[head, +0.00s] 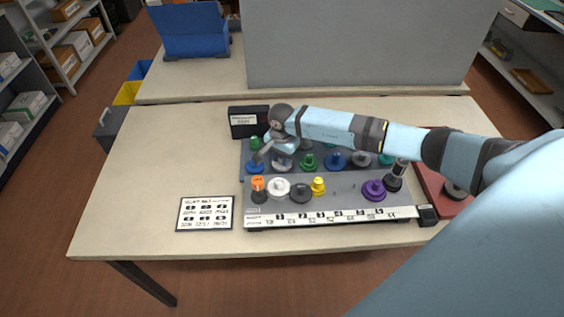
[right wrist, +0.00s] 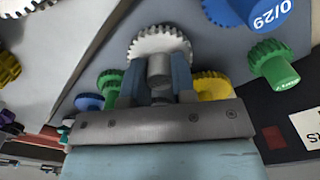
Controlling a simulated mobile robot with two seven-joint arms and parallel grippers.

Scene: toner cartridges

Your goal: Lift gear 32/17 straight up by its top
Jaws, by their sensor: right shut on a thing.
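My right gripper (head: 268,155) is over the back-left part of the grey gear tray (head: 335,190). In the right wrist view its two fingers (right wrist: 156,78) are shut on the grey hub of a white toothed gear (right wrist: 160,42). The same pale gear (head: 282,163) shows partly in the head view, under the gripper. No 32/17 marking can be read on it, as the gripper and arm cover part of it. I cannot tell whether it touches the tray. My left gripper is not in view.
A blue gear (head: 254,167) and green gears (head: 308,162) stand close around. Orange (head: 258,183), yellow (head: 318,186) and purple (head: 374,189) pieces stand in front. A black box (head: 248,122) stands behind, a label card (head: 205,213) lies left.

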